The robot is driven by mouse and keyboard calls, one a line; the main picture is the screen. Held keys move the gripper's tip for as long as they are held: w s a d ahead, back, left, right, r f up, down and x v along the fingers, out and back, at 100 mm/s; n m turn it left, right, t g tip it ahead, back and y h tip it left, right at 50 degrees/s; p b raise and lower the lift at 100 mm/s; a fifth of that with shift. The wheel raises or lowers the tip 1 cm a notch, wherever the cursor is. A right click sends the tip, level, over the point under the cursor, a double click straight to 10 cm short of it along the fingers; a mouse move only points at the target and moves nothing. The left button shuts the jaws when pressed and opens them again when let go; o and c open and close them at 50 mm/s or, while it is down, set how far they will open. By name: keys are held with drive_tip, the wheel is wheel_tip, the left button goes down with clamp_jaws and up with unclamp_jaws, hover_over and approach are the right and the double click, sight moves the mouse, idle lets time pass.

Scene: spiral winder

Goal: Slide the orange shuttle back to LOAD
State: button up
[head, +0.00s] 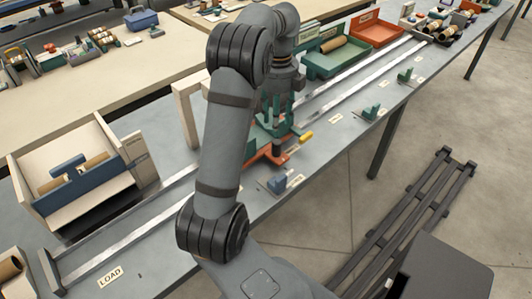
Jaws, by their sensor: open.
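The orange shuttle (279,152) sits on the long metal rails at mid-table, partly behind my forearm. It has a green body with upright green posts and a yellow knob (306,137) on its right. My wrist comes down over the shuttle, and my gripper (276,118) is low among the green posts. Its fingertips are largely hidden, and I cannot tell whether they touch the shuttle. The LOAD label (110,277) lies at the near left, beside the left end of the rails (120,254), well away from the shuttle.
A blue latch block (283,181) stands beside the rail near the shuttle, with green blocks (371,111) farther along. A cream bin with rolls (62,213) borders the rail at left. Green and orange trays (374,30) stand behind. The rails between shuttle and LOAD look clear where visible.

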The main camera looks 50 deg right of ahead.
sight(277, 142)
drive_tip(key=f, duration=1)
drive_tip(key=shift+d+f, duration=0.1)
drive_tip(key=shift+d, duration=0.1)
drive_tip(key=shift+c, duration=1.3)
drive_tip(key=c, duration=0.8)
clamp_jaws()
